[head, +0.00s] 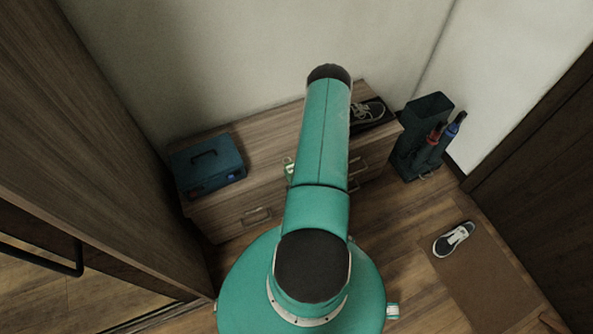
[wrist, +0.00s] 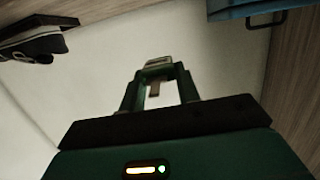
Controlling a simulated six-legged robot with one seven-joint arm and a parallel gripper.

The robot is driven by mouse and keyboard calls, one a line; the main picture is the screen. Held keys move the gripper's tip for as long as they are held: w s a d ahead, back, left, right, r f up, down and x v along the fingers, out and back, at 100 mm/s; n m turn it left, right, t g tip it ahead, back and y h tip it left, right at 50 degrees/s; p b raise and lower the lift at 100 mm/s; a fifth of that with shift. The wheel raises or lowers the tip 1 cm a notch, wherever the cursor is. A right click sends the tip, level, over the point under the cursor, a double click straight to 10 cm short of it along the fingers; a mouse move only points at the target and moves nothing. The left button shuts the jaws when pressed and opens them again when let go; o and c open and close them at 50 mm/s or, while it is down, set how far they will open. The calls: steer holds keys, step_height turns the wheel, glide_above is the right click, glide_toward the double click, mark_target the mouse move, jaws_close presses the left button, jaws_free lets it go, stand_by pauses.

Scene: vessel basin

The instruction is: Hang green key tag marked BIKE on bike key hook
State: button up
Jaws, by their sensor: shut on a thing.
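In the wrist view my gripper (wrist: 158,75) is shut on a small green piece (wrist: 158,62) at its fingertips, which I take to be the key tag. A small brownish part (wrist: 154,89) shows between the fingers; it may be the key. The BIKE lettering cannot be read. Behind the gripper is the plain pale wall. In the head view my arm covers the gripper, and only a small green and pale bit shows left of the arm. No key hook can be seen in either view.
A wooden drawer cabinet (head: 255,196) stands against the wall (head: 230,55). On it are a dark teal toolbox (head: 207,166) and a dark shoe (head: 368,113). A dark umbrella stand (head: 408,155) is right of it. Another shoe (head: 454,239) lies on a brown mat (head: 480,283).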

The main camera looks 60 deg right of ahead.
steer(key=shift+s+d+f, duration=0.1)
steer(key=shift+s, duration=0.3)
steer(key=shift+w+d, duration=0.1)
steer(key=w+d+f, duration=0.8)
steer(key=d, duration=0.1)
steer(key=shift+w+d+f, duration=0.25)
steer(key=shift+w+f, duration=0.1)
steer(key=shift+f, duration=0.05)
steer(key=shift+w+d+f, duration=0.2)
steer(key=shift+f, duration=0.75)
steer(key=shift+w+d+f, duration=0.15)
steer(key=shift+f, duration=0.8)
steer(key=shift+f, duration=0.1)
steer(key=o, duration=1)
